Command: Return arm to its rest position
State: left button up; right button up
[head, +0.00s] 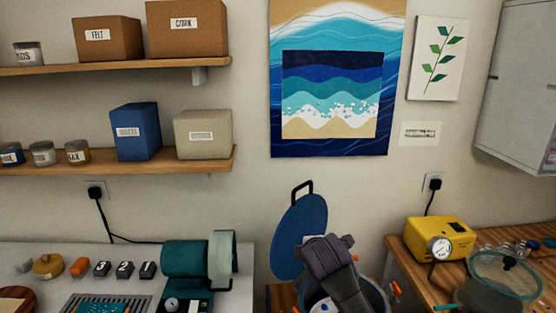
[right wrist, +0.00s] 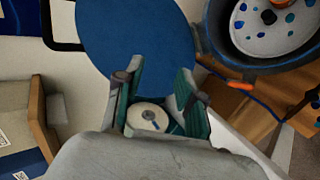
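My right gripper (right wrist: 157,88) shows in the right wrist view with its two fingers apart and nothing gripped between their tips. A round white piece shows deeper between the fingers; I cannot tell what it is. A grey arm link, which I take as my right arm's, reaches over the pot in the head view and hides part of it. The blue round lid (head: 297,238) stands tilted up beside the pot (head: 376,295), and it lies beyond my fingertips in the right wrist view (right wrist: 140,35). My left gripper is not in view.
The pot's speckled inside (right wrist: 275,25) shows in the right wrist view. A yellow pump-like device (head: 438,240) and a glass vessel (head: 500,285) stand on the right wooden bench. A teal machine (head: 188,266) and small blocks stand on the left bench. Shelves hang above.

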jog(key=s+d+f+m+g, duration=0.2)
jog(key=s+d+f+m, duration=0.15)
jog(key=s+f, duration=0.65)
jog(key=s+d+f+m+g, duration=0.2)
jog(key=s+d+f+m, duration=0.15)
jog(key=s, duration=0.75)
jog(key=s+d+f+m+g, duration=0.25)
jog(key=s+m, duration=0.25)
jog(key=s, duration=0.6)
jog(key=s+d+f+m+g, duration=0.1)
jog(key=s+d+f+m, duration=0.2)
jog(key=s, duration=0.8)
notch_tip(320, 180, down, 29)
jog(key=s+a+m+g+b, duration=0.1)
jog(key=a+b, duration=0.1)
jog(key=b, duration=0.2)
jog(key=s+d+f+g+b, duration=0.1)
jog(key=s+d+f+b, duration=0.1)
jog(key=s+f, duration=1.5)
notch_tip(320, 180, down, 3)
jog(key=shift+d+r+b, duration=0.2)
jog(key=shift+d+b, duration=0.2)
jog(key=shift+d, duration=0.35)
